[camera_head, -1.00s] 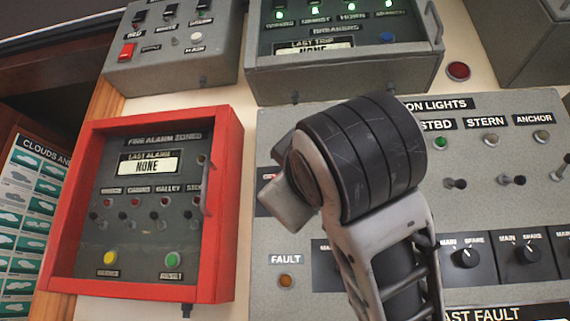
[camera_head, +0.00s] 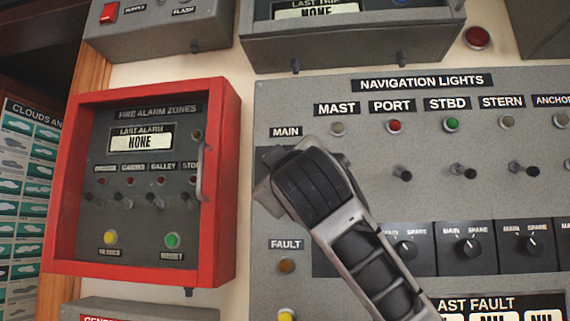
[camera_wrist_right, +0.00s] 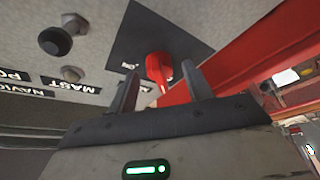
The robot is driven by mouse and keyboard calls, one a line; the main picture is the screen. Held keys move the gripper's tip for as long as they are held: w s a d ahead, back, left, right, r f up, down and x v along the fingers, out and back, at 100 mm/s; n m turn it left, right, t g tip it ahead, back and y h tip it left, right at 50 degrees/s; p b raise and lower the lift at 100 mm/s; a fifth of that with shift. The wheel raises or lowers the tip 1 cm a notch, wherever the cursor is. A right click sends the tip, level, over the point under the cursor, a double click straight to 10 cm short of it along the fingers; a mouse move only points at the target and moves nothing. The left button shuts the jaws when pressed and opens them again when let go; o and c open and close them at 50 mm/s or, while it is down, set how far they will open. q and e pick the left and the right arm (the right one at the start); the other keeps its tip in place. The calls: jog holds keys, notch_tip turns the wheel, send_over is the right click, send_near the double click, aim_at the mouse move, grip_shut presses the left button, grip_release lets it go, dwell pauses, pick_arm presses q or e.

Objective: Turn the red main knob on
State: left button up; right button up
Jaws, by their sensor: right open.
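The red main knob (camera_wrist_right: 158,67) sits on a dark square plate (camera_wrist_right: 125,45) in the right wrist view, with an "ON" label beside it. My right gripper (camera_wrist_right: 159,75) is open, one finger on each side of the knob, and holds nothing. I cannot tell whether either finger touches it. In the head view my right wrist covers the knob, below the "MAIN" label (camera_head: 286,132) on the grey navigation lights panel (camera_head: 290,100). My left gripper is not in view.
A red fire alarm box (camera_head: 226,200) juts out to the left of the panel; its red edge (camera_wrist_right: 250,62) is close to my right gripper. Switches (camera_head: 463,171) and rotary selectors (camera_head: 468,247) lie to the right. Grey boxes (camera_head: 350,50) project above.

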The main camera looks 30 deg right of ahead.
jog(key=shift+w, duration=0.1)
jog(key=c, duration=1)
jog(key=shift+o, duration=0.2)
